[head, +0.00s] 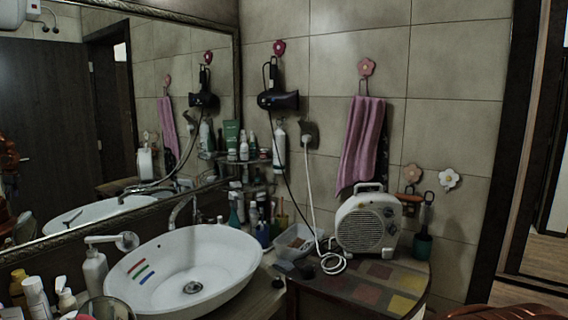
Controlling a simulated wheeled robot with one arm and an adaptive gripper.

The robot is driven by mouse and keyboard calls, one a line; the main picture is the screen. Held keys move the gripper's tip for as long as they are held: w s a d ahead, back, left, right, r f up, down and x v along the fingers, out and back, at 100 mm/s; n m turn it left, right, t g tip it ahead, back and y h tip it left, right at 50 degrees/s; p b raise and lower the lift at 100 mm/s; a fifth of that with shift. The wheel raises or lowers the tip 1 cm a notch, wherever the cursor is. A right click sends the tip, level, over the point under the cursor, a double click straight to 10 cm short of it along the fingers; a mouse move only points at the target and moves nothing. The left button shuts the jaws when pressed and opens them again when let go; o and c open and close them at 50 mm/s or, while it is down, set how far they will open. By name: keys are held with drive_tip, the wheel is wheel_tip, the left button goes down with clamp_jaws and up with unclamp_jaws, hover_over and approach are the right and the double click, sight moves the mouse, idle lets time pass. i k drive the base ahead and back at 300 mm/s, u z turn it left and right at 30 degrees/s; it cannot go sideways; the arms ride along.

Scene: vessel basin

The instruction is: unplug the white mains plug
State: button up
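The white mains plug (306,138) sits at a dark wall socket (313,129) on the tiled wall, right of the hair dryer. It is small and dim here, and I cannot make out its pins or how deep it sits. Its white cord (309,190) hangs down the wall to the counter and lies in a loose coil (333,264) in front of a white fan heater (366,224).
A black hair dryer (278,100) hangs left of the socket, its dark cord running down. A pink towel (361,145) hangs to the right. Below are a clear tray (294,240), bottles and a white basin (190,265). A mirror (110,110) covers the left wall.

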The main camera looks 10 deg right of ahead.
sight(307, 137)
drive_tip(key=z, duration=0.05)
drive_tip(key=k, duration=0.6)
drive_tip(key=z, duration=0.25)
drive_tip(key=i, duration=1.05)
drive_tip(key=u, duration=1)
drive_tip(key=i, duration=0.75)
drive_tip(key=u, duration=0.85)
